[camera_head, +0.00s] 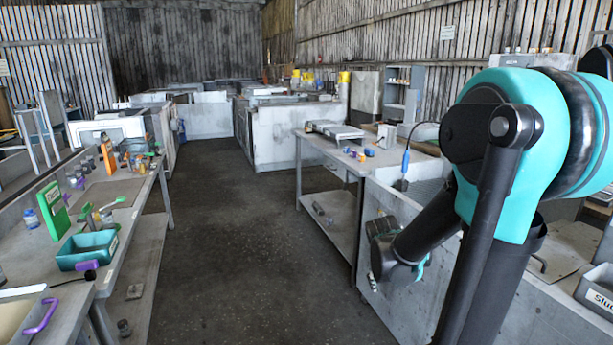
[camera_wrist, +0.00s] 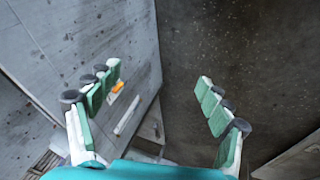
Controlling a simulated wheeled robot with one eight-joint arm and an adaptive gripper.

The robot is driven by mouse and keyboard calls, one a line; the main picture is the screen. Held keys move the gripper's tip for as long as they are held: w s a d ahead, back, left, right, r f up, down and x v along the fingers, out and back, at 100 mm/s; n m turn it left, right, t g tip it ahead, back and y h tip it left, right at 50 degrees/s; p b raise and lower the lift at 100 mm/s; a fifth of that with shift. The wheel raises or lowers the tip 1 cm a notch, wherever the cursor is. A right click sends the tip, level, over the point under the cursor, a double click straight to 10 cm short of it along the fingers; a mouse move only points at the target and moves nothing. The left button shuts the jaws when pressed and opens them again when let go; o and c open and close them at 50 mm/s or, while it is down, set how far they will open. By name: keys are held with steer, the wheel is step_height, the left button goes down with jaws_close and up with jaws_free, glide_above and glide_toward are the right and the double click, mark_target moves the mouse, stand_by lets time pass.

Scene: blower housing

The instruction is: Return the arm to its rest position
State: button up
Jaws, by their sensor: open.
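My gripper (camera_wrist: 157,75) is open and empty in the wrist view, with its green-padded fingers spread wide apart. Between and beyond them are a grey panel and the dark floor. In the head view my teal and black arm (camera_head: 510,150) fills the right side. It is bent, with its lower part reaching down and left beside the grey cabinet. The fingers are too small and partly hidden there to make out clearly.
A grey cabinet (camera_head: 440,290) stands close to my arm at right. A grey table (camera_head: 345,152) adjoins it. The left workbench (camera_head: 140,215) holds a teal bin (camera_head: 88,250) and small items. The dark floor (camera_head: 235,240) between them is clear.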

steer(key=s+a+f+y, duration=0.1)
steer(key=s+a, duration=0.2)
steer(key=s, duration=0.3)
steer(key=s+a+f+m+y, duration=0.1)
steer(key=s+a+y, duration=0.1)
steer(key=s, duration=0.5)
steer(key=shift+s+a+f, duration=0.2)
steer(key=shift+a+f, duration=0.05)
steer(key=shift+a, duration=0.35)
